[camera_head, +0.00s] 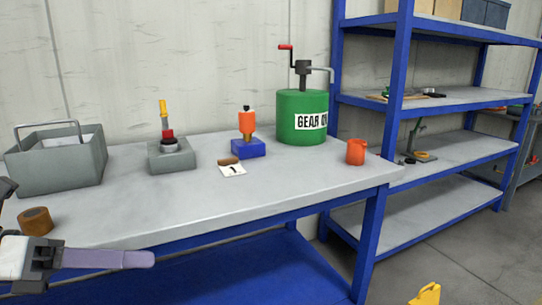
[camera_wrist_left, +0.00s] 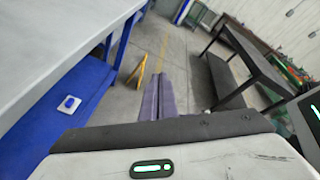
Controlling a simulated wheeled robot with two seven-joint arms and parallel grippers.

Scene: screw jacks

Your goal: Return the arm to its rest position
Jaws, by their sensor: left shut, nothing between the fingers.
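My left gripper (camera_head: 148,258) is at the lower left of the head view, just off the front edge of the workbench (camera_head: 130,215). Its two purple fingers are together, pointing right, with nothing between them. The shut fingers also show in the left wrist view (camera_wrist_left: 168,78), pointing over the floor. A jack with a grey base, red collar and yellow top (camera_head: 168,152) stands on the bench. A jack with a blue base and orange body (camera_head: 247,145) stands to its right. Both are well apart from the gripper. My right gripper is not in view.
On the bench are a grey toolbox (camera_head: 60,165), a brown tape roll (camera_head: 36,222) near the gripper, a number card (camera_head: 232,170), a green gear oil drum (camera_head: 298,105) and an orange mug (camera_head: 356,152). Blue shelving (camera_head: 395,95) stands right. A yellow floor sign (camera_wrist_left: 136,74) shows beyond the bench.

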